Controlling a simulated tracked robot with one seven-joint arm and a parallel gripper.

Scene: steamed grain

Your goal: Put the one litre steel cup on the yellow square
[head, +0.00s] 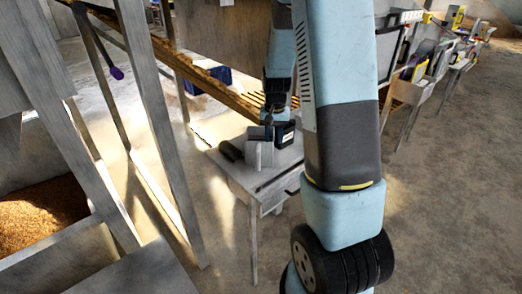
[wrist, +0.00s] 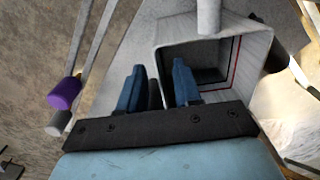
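My gripper (wrist: 158,85) shows in the wrist view with its two blue fingers apart. A small dark shape shows between them, and I cannot tell what it is. Just beyond the fingertips is a pale grey, square-mouthed box (wrist: 240,28) with a dark inside and a thin red line. In the head view my gripper is over a small grey table (head: 245,178), close to a grey block-like object (head: 258,154). I cannot pick out the one litre steel cup for certain; my arm and fingers hide part of the tabletop. No yellow square is visible.
A dark green cylinder (head: 230,151) lies left of the grey block, and a black object (head: 285,134) stands at its right. A wooden frame with legs (head: 160,130) stands left. A bin of grain (head: 40,215) is at lower left. The floor at right is clear.

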